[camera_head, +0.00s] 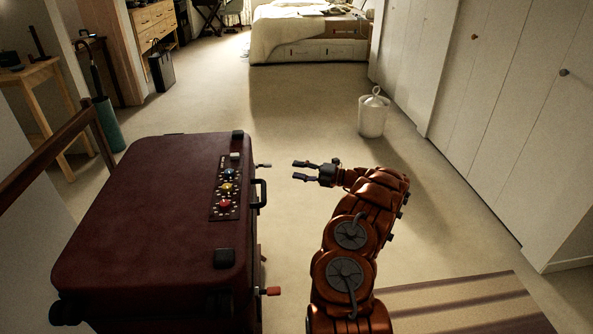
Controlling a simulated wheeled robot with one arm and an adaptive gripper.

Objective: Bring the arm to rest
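My gripper (300,170) is at the end of my orange-brown arm, in the middle of the camera_head view. A dark red suitcase (140,215) stands at the left. Its right side faces the gripper and carries a black handle (260,193), a small grey piece above it and a red-tipped piece (270,291) below. A panel with coloured round parts (226,188) is on its top. The gripper is apart from the suitcase and its handle.
A white lidded bin (373,115) stands on the floor beyond the arm. White closet doors (500,85) run along the right. A striped rug (460,305) lies at the lower right. A bed (310,50) is at the back. The floor between is clear.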

